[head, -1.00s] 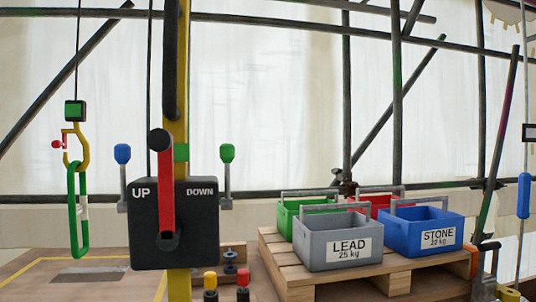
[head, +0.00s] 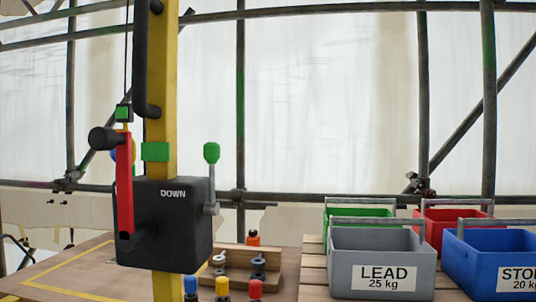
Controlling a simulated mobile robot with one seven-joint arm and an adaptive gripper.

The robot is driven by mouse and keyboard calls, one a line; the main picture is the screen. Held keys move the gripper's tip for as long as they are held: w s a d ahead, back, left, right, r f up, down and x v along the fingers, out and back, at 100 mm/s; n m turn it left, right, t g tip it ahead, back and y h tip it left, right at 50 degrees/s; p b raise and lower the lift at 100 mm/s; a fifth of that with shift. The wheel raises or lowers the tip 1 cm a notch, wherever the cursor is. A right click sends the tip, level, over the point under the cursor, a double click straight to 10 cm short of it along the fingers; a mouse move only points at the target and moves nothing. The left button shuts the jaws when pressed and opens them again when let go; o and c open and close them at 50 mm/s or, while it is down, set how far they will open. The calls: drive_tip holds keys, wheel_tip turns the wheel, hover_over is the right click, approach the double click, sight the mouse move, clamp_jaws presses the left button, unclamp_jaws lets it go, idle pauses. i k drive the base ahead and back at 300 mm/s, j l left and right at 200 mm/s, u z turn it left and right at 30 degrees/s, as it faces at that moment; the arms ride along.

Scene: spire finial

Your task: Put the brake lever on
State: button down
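A black winch box (head: 175,225) marked DOWN is mounted on a yellow post (head: 163,80). A grey lever with a green knob (head: 211,153) stands upright on its right side. A red crank arm (head: 125,185) with a black grip (head: 104,138) stands upright at its left and hides the UP label. A sliver of blue shows behind the crank, mostly hidden. No label tells which lever is the brake. My gripper is not in view.
A wooden deck (head: 70,265) carries a small wooden rack (head: 245,268) with pegs. Blue, yellow and red knobs (head: 222,287) show below the box. A grey LEAD crate (head: 382,245), a blue crate (head: 490,245), and green and red crates stand on a pallet at right. Scaffold poles stand behind.

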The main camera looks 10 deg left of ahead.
sight(211, 151)
drive_tip(key=i+l, duration=0.1)
drive_tip(key=l, duration=0.85)
drive_tip(key=i+l, duration=0.15)
drive_tip(key=l, duration=0.35)
